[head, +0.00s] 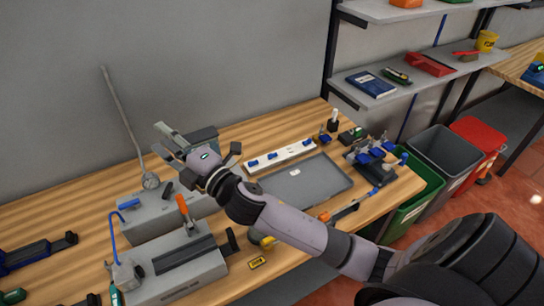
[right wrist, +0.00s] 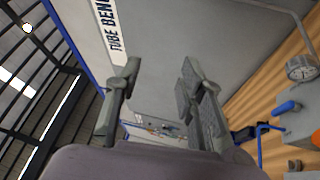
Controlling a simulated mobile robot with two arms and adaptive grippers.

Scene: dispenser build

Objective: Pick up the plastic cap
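My right gripper (head: 198,148) is raised over the back of the wooden workbench, in front of a grey block-shaped fixture. In the right wrist view my right gripper (right wrist: 160,95) has its fingers spread, with nothing between them. A small white piece (head: 295,172) lies in the shallow grey tray (head: 325,192) to the right of the gripper. It may be the plastic cap, but it is too small to tell. My left gripper is not in view.
A white rail with blue parts (head: 280,156) lies behind the tray. Fixtures with a gauge (head: 150,181) and an orange-handled lever (head: 184,210) stand at the left. Blue clamps (head: 372,152) stand at the right end. Bins (head: 445,158) stand beyond the bench.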

